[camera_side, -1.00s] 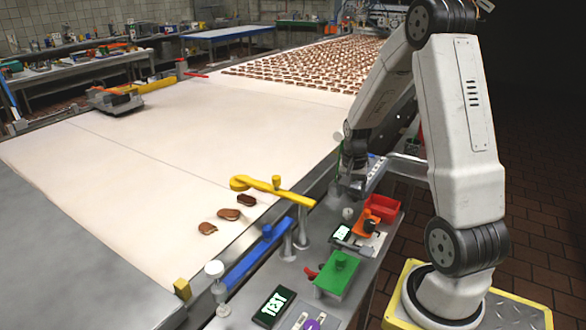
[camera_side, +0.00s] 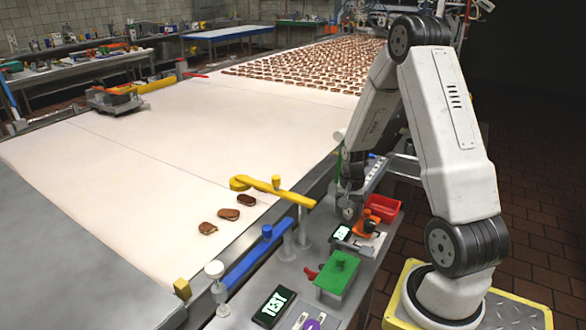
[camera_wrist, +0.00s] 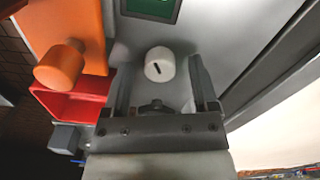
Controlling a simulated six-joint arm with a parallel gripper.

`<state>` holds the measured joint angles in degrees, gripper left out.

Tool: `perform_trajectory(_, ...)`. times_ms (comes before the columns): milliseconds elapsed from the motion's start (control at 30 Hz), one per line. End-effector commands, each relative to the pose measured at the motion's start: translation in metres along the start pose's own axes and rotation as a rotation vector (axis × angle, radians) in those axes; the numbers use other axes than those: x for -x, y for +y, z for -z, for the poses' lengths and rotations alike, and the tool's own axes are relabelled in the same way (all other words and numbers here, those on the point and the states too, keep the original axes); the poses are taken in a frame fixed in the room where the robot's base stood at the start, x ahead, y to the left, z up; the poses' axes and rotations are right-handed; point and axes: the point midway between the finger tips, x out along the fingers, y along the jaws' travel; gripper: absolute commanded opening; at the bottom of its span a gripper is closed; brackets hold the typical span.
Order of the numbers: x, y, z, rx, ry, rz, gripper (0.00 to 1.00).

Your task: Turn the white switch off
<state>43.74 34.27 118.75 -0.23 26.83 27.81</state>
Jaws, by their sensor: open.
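The white switch (camera_wrist: 160,64) is a round knob with a short dark slanted mark on its face, on the grey panel in the wrist view. My gripper (camera_wrist: 160,75) is open, with one finger on each side of the knob as seen from the wrist. I see gaps between the fingers and the knob; whether the fingertips reach down beside it I cannot tell. In the side view my gripper (camera_side: 350,206) is low over the panel in front of the red bin, and it mostly hides the switch.
An orange knob (camera_wrist: 60,65) and a red bin (camera_wrist: 75,105) are left of the switch in the wrist view. In the side view, a green block (camera_side: 338,274) and a yellow lever (camera_side: 275,190) stand nearby. The conveyor (camera_side: 170,190) runs alongside.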

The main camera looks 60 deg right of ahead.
Motion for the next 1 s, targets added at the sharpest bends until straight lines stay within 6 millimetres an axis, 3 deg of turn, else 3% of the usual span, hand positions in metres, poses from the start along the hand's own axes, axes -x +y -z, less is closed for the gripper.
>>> perform_trajectory(33, 0.0001, 0.0000, 0.0000, 0.000, 0.000, 0.000, 0.66)
perform_trajectory(233, 0.0003, 0.0000, 0.0000, 0.000, 0.000, 0.000, 0.03)
perform_trajectory(267, 0.0003, 0.0000, 0.0000, 0.000, 0.000, 0.000, 0.00)
perform_trajectory(667, 0.0004, 0.0001, -0.0001, 0.040, -0.001, 0.000, 0.00)
perform_trajectory(1000, 0.0004, -0.0001, -0.0004, 0.229, -0.004, 0.000, 0.00)
